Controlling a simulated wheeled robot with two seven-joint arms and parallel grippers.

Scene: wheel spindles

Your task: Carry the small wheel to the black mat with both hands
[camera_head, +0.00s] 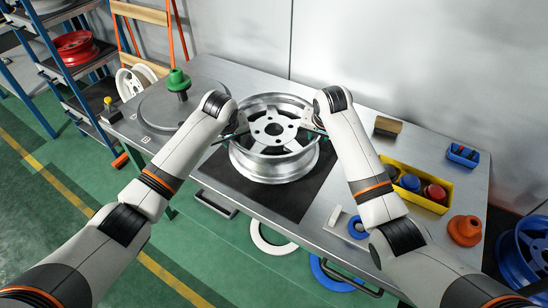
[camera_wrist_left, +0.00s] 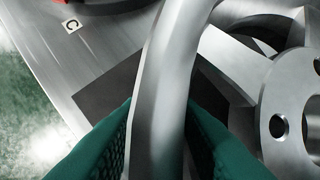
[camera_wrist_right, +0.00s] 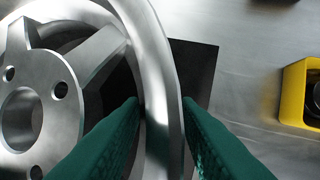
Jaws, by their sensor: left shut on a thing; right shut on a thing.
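The small wheel (camera_head: 273,160) is silver with spokes and a centre hole. In the head view it is over the black mat (camera_head: 295,203), face up and roughly level. I cannot tell whether it touches the mat. My left gripper (camera_head: 238,130) is shut on the wheel's left rim; the left wrist view shows the rim (camera_wrist_left: 165,95) between green fingers (camera_wrist_left: 160,140). My right gripper (camera_head: 312,130) is shut on the right rim; the right wrist view shows the rim (camera_wrist_right: 160,90) between green fingers (camera_wrist_right: 160,135). The wheel hides the middle of the mat.
A round grey plate (camera_head: 165,108) with a green knob (camera_head: 178,82) is left of the wheel. A shelf rack (camera_head: 62,75) stands far left.

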